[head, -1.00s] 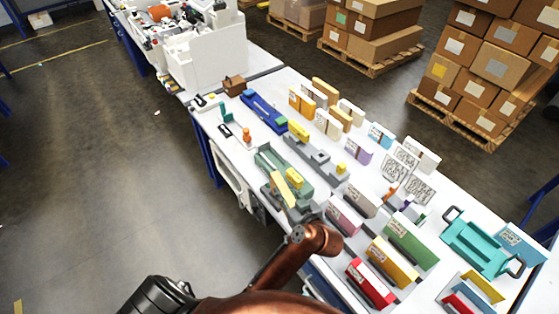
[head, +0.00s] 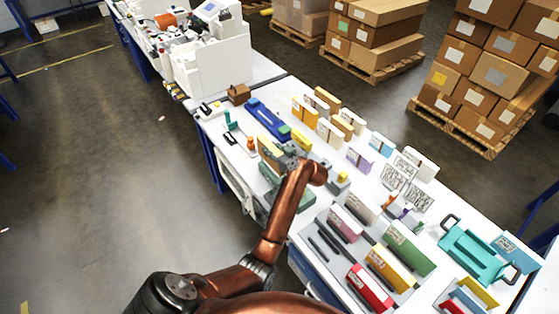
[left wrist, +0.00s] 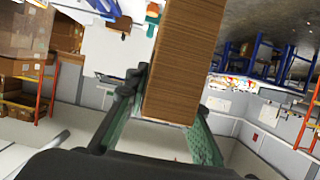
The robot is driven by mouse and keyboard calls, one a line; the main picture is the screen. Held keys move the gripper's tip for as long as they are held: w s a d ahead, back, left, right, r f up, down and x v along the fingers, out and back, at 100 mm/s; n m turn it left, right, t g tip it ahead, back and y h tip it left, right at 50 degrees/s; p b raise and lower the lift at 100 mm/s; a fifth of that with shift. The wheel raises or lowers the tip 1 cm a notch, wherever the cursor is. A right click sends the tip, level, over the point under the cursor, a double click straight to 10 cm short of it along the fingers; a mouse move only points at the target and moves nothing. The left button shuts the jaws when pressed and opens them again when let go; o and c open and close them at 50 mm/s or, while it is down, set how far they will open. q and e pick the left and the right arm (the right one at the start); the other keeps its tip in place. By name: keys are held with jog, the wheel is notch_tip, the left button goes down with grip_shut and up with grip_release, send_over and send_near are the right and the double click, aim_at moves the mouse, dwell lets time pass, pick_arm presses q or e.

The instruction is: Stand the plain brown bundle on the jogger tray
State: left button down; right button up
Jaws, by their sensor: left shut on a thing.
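My left gripper (head: 287,155) is shut on a tan-brown bundle (head: 269,150) and holds it over the far part of the grey-green machine (head: 281,197). In the left wrist view the bundle (left wrist: 178,70) is brown with fine layer lines. It sits between the two green-padded fingers of my left gripper (left wrist: 160,112) and extends well past them. The grey-green machine may be the jogger, but I cannot tell for sure; my arm and gripper hide much of it. I cannot tell whether the bundle touches anything below. My right gripper is not in view.
A blue device (head: 266,118) and a small brown box (head: 239,93) stand farther back. Several coloured bundles stand in rows to the right, including a red one (head: 369,288) and a green one (head: 408,248). A teal tray (head: 472,254) is at the right.

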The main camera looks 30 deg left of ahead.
pick_arm(q)
jog(key=w+f, duration=0.1)
jog(key=f, duration=0.2)
jog(key=w+f+b, duration=0.1)
jog(key=w+f, duration=0.1)
jog(key=w+d+f+b, duration=0.1)
jog(key=f, duration=0.2)
jog(key=shift+w+f, duration=0.15)
jog(key=shift+f, duration=0.2)
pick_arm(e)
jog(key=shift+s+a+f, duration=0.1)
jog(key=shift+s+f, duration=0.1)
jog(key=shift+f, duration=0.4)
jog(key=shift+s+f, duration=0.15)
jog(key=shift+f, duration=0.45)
pick_arm(q)
jog(key=c, duration=1.7)
grip_release()
jog(key=shift+f, duration=0.1)
jog(key=shift+o, duration=0.2)
